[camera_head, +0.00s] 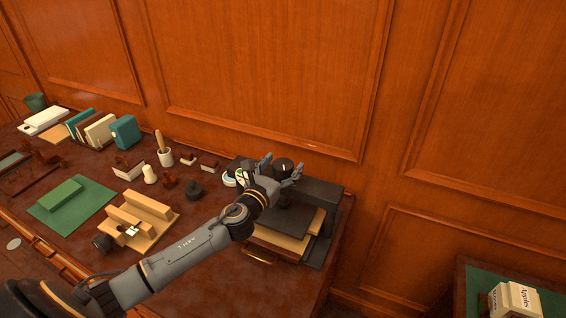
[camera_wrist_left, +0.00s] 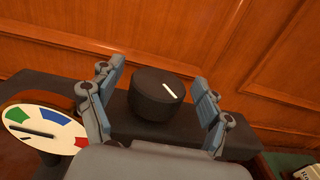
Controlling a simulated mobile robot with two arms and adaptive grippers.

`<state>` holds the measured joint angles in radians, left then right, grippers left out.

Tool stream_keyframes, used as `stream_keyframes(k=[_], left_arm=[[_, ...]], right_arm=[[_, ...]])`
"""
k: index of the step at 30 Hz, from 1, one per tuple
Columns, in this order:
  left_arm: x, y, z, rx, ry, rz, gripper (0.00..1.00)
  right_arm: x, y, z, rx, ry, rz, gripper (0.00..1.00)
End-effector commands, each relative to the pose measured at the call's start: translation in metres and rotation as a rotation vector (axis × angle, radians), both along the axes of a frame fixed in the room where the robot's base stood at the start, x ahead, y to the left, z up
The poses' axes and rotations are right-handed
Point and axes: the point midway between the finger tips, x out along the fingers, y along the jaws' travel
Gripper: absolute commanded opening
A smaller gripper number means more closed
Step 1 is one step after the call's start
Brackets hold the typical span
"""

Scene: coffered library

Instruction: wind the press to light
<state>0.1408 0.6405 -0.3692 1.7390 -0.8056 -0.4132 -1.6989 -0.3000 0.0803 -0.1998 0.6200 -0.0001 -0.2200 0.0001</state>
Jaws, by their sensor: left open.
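The press (camera_head: 322,192) is a dark block at the right end of the desk, with boards in its lower part. A round black knob (camera_wrist_left: 157,94) with a white line stands on top; the line slants from upper left to lower right. The knob also shows in the head view (camera_head: 284,163). A white dial (camera_wrist_left: 38,146) with green, blue and red patches and a dark needle is left of it; the needle lies below the green and blue patches. My left gripper (camera_wrist_left: 155,102) is open, with its fingers on either side of the knob; contact is unclear. My right gripper is out of view.
The brown desk (camera_head: 215,275) also holds a wooden block stand (camera_head: 146,213), a green pad (camera_head: 50,215), small stamps, a brush pot (camera_head: 165,157) and books (camera_head: 95,130). Wood panelling rises behind. A carton (camera_head: 515,299) sits on a separate table at lower right.

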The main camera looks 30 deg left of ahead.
Motion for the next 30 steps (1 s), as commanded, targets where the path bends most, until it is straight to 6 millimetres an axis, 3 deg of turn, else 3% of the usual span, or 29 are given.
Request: stream_keyframes(k=[9,17,25,30], left_arm=[[0.002,0.0,-0.001,0.0,0.001,0.0,0.76],[0.002,0.0,0.0,0.0,0.0,-0.001,0.23],[0.002,0.002,-0.002,0.005,-0.002,-0.072,0.23],[0.003,0.003,-0.006,0.008,-0.004,-0.228,0.23]], right_arm=[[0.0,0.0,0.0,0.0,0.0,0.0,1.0],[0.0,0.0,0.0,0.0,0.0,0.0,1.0],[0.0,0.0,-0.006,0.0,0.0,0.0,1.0],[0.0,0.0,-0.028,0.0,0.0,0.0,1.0]])
